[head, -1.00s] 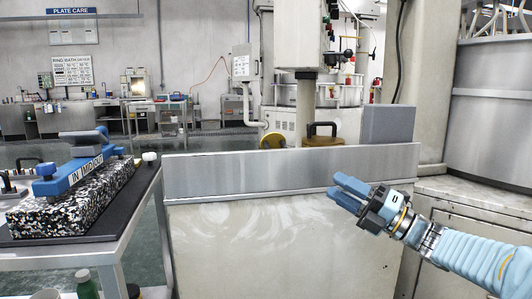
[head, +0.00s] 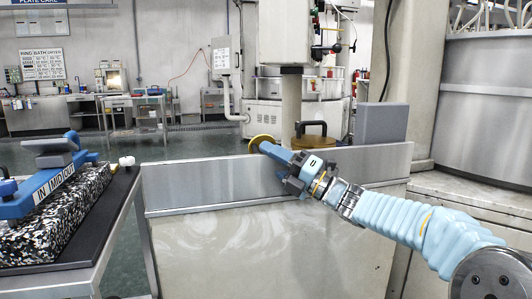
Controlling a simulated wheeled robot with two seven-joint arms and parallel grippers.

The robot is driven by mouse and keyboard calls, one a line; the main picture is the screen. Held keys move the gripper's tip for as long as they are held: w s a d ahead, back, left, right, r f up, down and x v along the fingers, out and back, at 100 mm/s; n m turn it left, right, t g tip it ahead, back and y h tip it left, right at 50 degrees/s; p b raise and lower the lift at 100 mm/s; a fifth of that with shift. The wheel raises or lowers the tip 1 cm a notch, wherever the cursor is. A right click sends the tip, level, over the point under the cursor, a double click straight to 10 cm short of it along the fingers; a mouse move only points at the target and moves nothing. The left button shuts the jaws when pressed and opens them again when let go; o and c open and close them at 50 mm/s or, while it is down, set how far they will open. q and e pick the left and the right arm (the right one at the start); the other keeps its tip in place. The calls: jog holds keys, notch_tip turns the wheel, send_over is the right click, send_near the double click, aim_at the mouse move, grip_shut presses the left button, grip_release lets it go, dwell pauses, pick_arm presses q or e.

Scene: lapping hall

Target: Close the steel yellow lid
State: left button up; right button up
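A yellow round disc (head: 259,139) shows just above the top edge of the steel panel (head: 215,181), its lower part hidden. A second yellow round piece with a dark arched handle (head: 311,125) shows behind the panel to the right. I cannot tell for sure which of them is the lid. My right gripper (head: 272,150) reaches up and left over the panel, its fingertips overlapping the yellow disc in the picture. I cannot tell whether they touch it or how far apart the fingers are. My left gripper is out of view.
A cart (head: 120,215) at left holds a speckled black-and-white block (head: 60,215) with a blue frame on it. A grey block (head: 381,123) stands behind the panel at right. A pale column (head: 404,80) and a large steel drum (head: 485,125) stand farther right.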

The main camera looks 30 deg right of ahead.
jog(key=shift+w+a+r, duration=0.25)
jog(key=shift+w+a, duration=0.1)
jog(key=shift+w, duration=0.15)
